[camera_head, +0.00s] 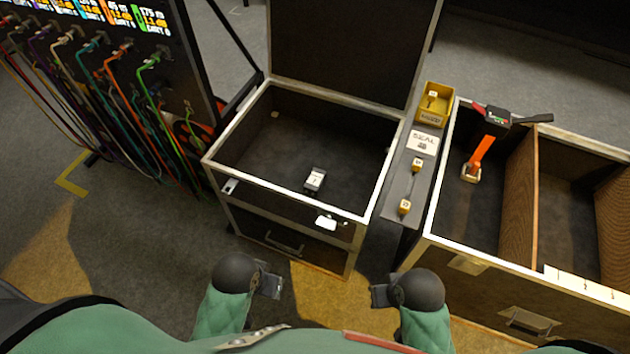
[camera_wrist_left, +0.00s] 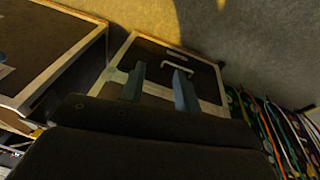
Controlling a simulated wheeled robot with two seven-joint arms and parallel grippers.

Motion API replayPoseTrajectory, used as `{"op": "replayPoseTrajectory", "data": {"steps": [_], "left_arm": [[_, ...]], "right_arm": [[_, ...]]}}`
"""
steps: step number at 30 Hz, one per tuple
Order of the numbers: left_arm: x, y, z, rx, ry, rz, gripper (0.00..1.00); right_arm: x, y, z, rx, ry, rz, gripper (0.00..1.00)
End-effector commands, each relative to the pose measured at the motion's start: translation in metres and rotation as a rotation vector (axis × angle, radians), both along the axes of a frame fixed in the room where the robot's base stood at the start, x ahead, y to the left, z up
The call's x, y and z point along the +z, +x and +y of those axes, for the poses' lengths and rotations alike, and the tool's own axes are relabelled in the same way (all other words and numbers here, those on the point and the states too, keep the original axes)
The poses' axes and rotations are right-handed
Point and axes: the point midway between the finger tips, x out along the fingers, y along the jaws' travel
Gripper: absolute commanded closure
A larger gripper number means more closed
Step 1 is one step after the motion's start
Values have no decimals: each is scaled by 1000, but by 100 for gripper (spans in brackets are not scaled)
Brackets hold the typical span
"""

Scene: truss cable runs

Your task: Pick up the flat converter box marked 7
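A small dark flat box (camera_head: 315,180) with a white label lies on the floor of the open case (camera_head: 213,146), right of its middle. The mark on the label is too small to read surely. My left gripper (camera_head: 271,286) is in front of the case, apart from the box; in the left wrist view its two fingers (camera_wrist_left: 160,90) stand apart with nothing between them. My right gripper (camera_head: 380,295) is to the right, also in front of the case and away from the box. Its finger gap is too small to make out.
A narrow shelf (camera_head: 396,190) right of the case holds small yellow tagged pieces (camera_head: 404,207) and a yellow bin (camera_head: 437,104). A divided case (camera_head: 436,215) with an orange-handled tool (camera_head: 483,152) stands further right. Cables (camera_head: 110,75) hang at the left. The case lid (camera_head: 350,50) stands raised behind.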

Motion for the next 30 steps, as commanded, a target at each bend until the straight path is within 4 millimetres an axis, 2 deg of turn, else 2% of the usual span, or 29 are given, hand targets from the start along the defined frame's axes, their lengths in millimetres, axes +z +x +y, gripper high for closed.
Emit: {"op": "replayPoseTrajectory", "data": {"steps": [14,19,21,26,30], "left_arm": [[0,0,0,0,0,0,68],[3,11,0,0,-1,-19,36],[8,24,0,1,0,-43,27],[29,74,4,-7,12,-138,27],[54,120,7,-23,28,-231,27]], "right_arm": [[1,1,5,-10,14,0,100],[-1,1,1,-4,4,-3,100],[-2,1,1,-4,4,-2,100],[-8,1,2,-4,4,-2,100],[-12,1,2,-2,5,-1,100]]}}
